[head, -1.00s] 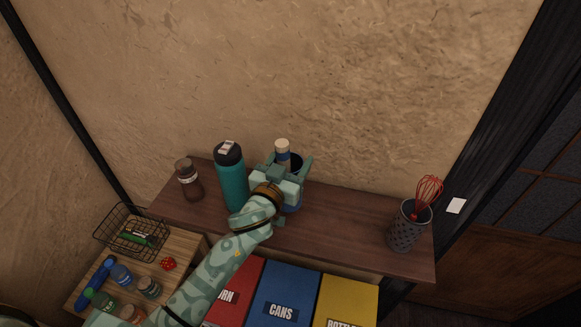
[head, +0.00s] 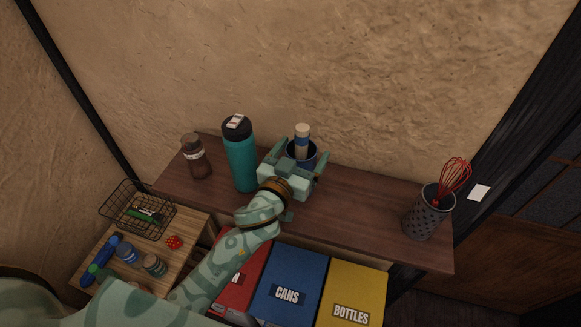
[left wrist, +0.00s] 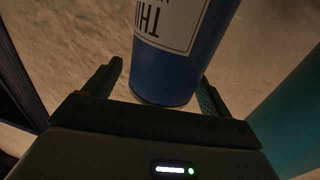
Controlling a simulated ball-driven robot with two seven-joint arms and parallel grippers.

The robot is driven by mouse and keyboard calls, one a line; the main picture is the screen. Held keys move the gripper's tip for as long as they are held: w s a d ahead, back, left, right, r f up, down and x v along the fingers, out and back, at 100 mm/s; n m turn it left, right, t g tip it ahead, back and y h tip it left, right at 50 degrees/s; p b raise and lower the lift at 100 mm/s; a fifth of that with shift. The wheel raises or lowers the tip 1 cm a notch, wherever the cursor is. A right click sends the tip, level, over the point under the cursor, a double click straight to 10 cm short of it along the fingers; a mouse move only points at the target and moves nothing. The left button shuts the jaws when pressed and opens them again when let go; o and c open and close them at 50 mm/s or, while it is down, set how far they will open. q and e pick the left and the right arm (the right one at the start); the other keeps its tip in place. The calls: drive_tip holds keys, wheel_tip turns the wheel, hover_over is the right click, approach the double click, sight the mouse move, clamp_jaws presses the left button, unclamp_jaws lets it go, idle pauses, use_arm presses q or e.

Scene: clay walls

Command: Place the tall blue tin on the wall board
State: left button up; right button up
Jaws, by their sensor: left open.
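The tall blue tin (head: 302,155) stands at the back of the brown wall board (head: 345,206), right of a teal bottle. Its dark rim shows, with a tan-capped bottle (head: 302,136) in or behind it; I cannot tell which. My left gripper (head: 297,163) is open at the tin, with a finger to either side, and hides its lower part in the head view. In the left wrist view the tin (left wrist: 180,75) shows its blue side and an upside-down white label between the spread fingers (left wrist: 160,80). The tin's contact with the board is hidden. My right gripper is not in view.
The teal bottle (head: 240,160) stands close left of my gripper, with a brown jar (head: 196,158) beyond it. A dark cup (head: 428,214) with a red whisk (head: 455,175) is at the board's right end. The board between gripper and cup is clear. Bins (head: 290,285) stand below.

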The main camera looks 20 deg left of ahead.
use_arm(q)
drive_tip(key=s+a+b, duration=0.1)
drive_tip(key=s, duration=0.9)
drive_tip(key=shift+a, duration=0.2)
